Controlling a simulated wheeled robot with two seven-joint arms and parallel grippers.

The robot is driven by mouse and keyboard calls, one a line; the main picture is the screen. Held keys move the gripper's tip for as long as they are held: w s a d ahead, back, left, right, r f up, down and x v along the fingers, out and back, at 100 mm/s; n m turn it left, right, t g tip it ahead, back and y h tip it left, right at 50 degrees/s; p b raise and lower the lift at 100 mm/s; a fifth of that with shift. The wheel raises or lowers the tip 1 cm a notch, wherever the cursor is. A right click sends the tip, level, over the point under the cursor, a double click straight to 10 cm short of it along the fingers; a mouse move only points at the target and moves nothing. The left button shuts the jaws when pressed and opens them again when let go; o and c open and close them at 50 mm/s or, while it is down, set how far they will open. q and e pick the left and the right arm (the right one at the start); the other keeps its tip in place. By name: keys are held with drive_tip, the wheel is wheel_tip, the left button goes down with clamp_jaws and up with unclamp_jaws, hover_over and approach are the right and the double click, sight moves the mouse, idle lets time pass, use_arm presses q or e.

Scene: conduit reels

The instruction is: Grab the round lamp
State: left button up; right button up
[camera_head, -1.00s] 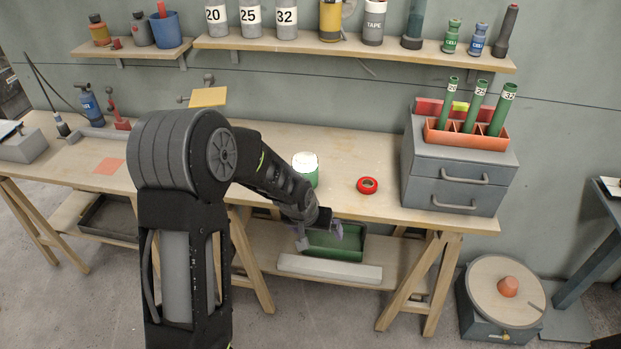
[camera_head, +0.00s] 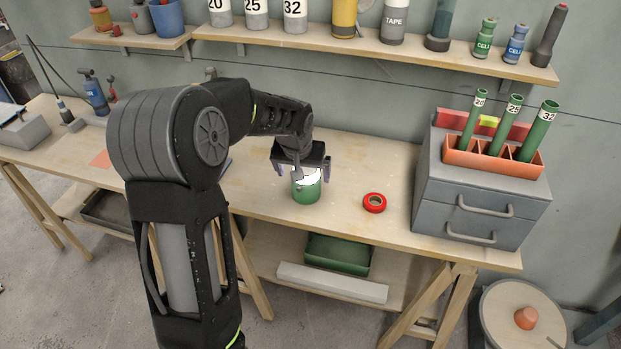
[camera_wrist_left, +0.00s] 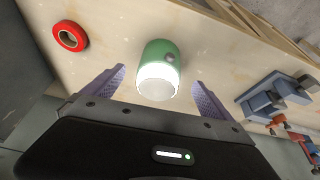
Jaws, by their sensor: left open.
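The round lamp (camera_head: 306,191) is a short green cylinder with a glowing white top, standing on the workbench. In the left wrist view the lamp (camera_wrist_left: 158,70) lies between and just beyond the two fingertips, its bright end toward me. My left gripper (camera_head: 303,168) is above the lamp in the head view, and its fingers partly overlap the lamp's top there. In the wrist view my left gripper (camera_wrist_left: 158,82) is open, with a gap on each side of the lamp. My right gripper is not in view.
A red tape roll (camera_head: 374,203) lies on the workbench (camera_head: 345,160) to the right of the lamp. A grey drawer unit (camera_head: 470,205) with green tubes on top stands farther right. A shelf (camera_head: 400,50) runs along the wall. A green bin (camera_head: 338,254) sits below the bench.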

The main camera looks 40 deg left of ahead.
sight(306, 184)
use_arm(q)
drive_tip(key=shift+s, duration=0.1)
drive_tip(key=shift+x, duration=1.35)
drive_tip(key=p+x, duration=0.1)
drive_tip(key=x, duration=0.4)
drive_tip(key=shift+f, duration=0.1)
drive_tip(key=shift+c, duration=0.5)
drive_tip(key=shift+w, duration=0.25)
drive_tip(key=c, duration=1.7)
wheel_tip(306, 184, up, 10)
drive_tip(key=shift+r+b, duration=0.1)
drive_tip(key=shift+b, duration=0.35)
